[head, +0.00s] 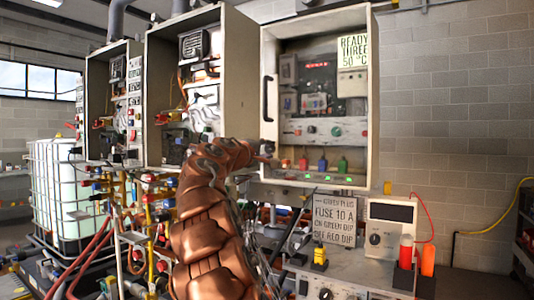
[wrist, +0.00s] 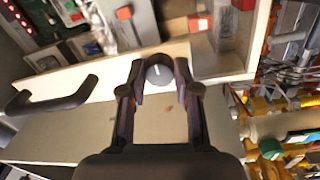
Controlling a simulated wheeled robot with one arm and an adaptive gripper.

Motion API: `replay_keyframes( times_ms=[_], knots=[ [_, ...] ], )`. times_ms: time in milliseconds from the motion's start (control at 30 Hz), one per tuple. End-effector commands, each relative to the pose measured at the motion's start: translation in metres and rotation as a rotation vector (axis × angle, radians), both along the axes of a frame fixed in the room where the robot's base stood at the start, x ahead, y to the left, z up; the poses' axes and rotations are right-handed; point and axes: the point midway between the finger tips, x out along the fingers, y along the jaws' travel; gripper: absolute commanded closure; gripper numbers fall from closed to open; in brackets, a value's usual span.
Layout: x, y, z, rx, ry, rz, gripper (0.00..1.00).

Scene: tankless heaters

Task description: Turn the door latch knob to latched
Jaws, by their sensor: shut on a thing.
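The door latch knob (wrist: 158,74) is a small round grey knob with a pale pointer line. It sits between my fingertips in the wrist view, on the pale cabinet edge. My gripper (wrist: 160,84) is shut on the knob, one dark finger at each side. In the wrist view the pointer line runs roughly up and down; I cannot read any latch mark. In the head view my gripper (head: 264,150) is at the lower left edge of the right cabinet (head: 372,120), below its black handle (head: 266,100). The knob is hidden there by my gripper.
The black handle (wrist: 55,98) is left of my gripper in the wrist view. Two more cabinets (head: 226,70) stand to the left. A bench below holds a meter (head: 390,232) and a fuse sign (head: 334,219). Pipes and valves (head: 140,215) crowd the lower left.

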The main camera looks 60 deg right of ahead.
Motion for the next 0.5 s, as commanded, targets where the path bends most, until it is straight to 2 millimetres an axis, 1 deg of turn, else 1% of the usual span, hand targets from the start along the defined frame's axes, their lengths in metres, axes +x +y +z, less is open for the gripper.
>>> replay_keyframes(
  times_ms=[267, 300, 500],
  knots=[
    [0.0005, 0.0001, -0.0006, 0.001, 0.0, 0.001, 1.0],
    [0.0005, 0.0001, -0.0006, 0.001, 0.0, 0.001, 0.65],
    [0.0002, 0.0, -0.0003, 0.001, 0.0, 0.0, 0.45]
  ],
)
